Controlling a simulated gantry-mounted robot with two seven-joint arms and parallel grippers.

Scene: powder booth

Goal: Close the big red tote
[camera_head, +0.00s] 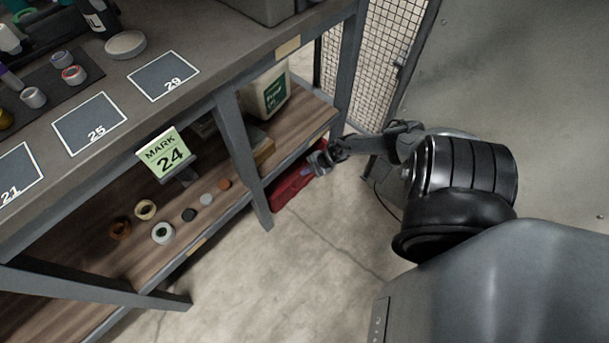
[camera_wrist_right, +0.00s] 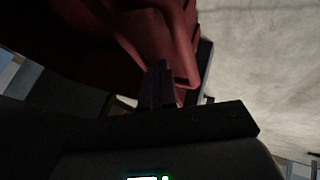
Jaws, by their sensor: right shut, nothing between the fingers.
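The big red tote (camera_head: 291,188) sits low at the floor, beneath the right end of the shelf unit and partly hidden by a table leg. My right gripper (camera_head: 314,168) is at the tote's upper right side, with its fingers shut and nothing between them. In the right wrist view the tote's red wall and edge (camera_wrist_right: 170,40) fill the upper middle, and my dark fingertips (camera_wrist_right: 157,85) are right up against or very close to it. I cannot tell whether they touch. The tote's lid state is not clear. My left gripper is not in view.
The workbench (camera_head: 215,75) with its lower shelf (camera_head: 75,260) runs along the left, holding tape rolls (camera_head: 162,232) and a white jug (camera_head: 265,93). A mesh panel (camera_head: 378,60) stands behind my right arm. The concrete floor (camera_head: 290,270) in front is clear.

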